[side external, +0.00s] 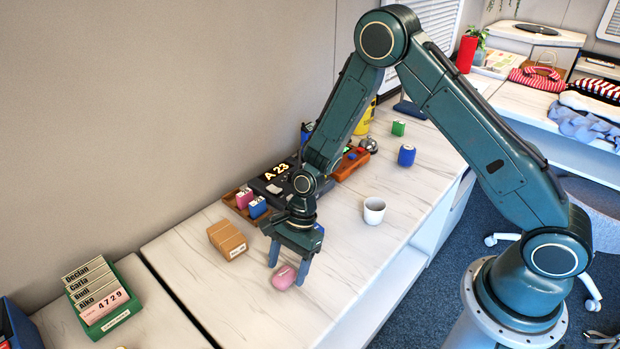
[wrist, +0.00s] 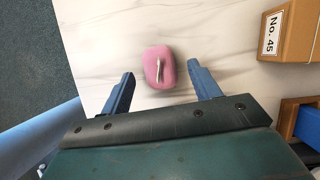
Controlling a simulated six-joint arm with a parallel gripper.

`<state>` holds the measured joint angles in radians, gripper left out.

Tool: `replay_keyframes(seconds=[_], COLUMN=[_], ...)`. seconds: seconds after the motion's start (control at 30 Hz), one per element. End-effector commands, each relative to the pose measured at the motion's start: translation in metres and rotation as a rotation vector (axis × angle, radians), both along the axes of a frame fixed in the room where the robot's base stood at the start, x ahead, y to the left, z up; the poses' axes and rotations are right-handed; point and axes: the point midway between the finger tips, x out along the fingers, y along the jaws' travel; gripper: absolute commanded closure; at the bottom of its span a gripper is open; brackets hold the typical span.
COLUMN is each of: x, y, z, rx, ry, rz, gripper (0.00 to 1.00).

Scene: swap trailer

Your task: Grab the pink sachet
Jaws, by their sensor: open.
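The pink sachet (side external: 284,278) lies on the white marbled counter (side external: 350,235). It is a small rounded pink thing with a pale mark on top in the wrist view (wrist: 159,67). My gripper (side external: 288,268) is open and points down at the counter by the sachet. In the wrist view my gripper (wrist: 160,82) has its two blue fingers apart, and the sachet shows between and just beyond their tips. The gap between the fingers is wider than the sachet. Neither finger appears to touch it. The height of the fingertips above the counter is hard to tell.
A tan box (side external: 228,240) labelled No. 45 in the wrist view (wrist: 290,30) stands near. Pink and blue blocks (side external: 258,207) sit in a wooden tray behind it. A white cup (side external: 374,210) stands to the right. A green card holder (side external: 105,320) is at lower left.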

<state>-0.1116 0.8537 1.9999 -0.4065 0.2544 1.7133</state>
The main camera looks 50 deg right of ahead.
Motion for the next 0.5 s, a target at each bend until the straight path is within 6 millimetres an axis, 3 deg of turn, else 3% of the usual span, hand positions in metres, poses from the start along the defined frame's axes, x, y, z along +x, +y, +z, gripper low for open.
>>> replay_keyframes(seconds=[0.17,0.5], x=[-0.0002,0.0001], y=[0.0046,0.0051], z=[-0.0116,-0.0126], rx=[-0.001,-0.001], ry=[0.0,-0.002], rz=[0.0,-0.001], gripper=[0.38,0.38])
